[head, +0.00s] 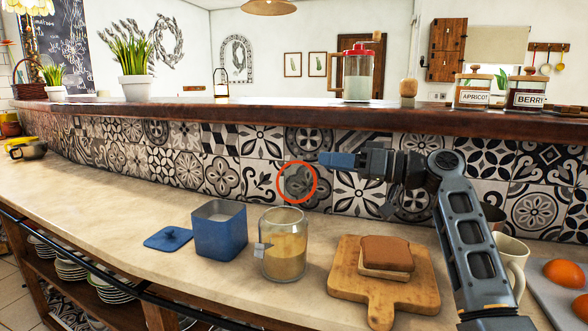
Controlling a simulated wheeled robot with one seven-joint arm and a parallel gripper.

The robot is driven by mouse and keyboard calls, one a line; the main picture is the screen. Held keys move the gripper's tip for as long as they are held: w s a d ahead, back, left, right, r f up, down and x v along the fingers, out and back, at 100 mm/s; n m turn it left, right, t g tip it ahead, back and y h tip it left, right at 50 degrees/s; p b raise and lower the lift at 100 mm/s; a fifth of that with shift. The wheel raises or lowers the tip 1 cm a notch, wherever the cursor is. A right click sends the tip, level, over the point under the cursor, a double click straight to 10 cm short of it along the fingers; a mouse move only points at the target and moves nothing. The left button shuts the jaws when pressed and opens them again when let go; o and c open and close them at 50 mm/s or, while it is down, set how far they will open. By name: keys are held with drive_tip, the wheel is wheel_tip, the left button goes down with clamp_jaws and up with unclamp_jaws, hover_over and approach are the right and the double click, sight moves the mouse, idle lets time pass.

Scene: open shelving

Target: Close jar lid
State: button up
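A clear glass jar (284,250) with yellowish-brown contents stands upright on the counter, with a metal clasp on its front left. Its round lid (297,183), clear with a red-orange ring, stands upright above the back rim, so the jar's mouth is open. My gripper (322,159) is just above and to the right of the lid, its blue fingertips pointing left. I see the fingers from the side and cannot tell their gap or whether they touch the lid. No object shows in them.
A white mug (512,262) stands beyond my arm. A tiled wall and raised wooden ledge (250,118) bound the back.

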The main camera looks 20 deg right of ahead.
sight(300, 158)
drive_tip(key=shift+p+x, duration=0.35)
drive_tip(key=shift+x, duration=3.6)
drive_tip(key=shift+s, duration=0.1)
clamp_jaws()
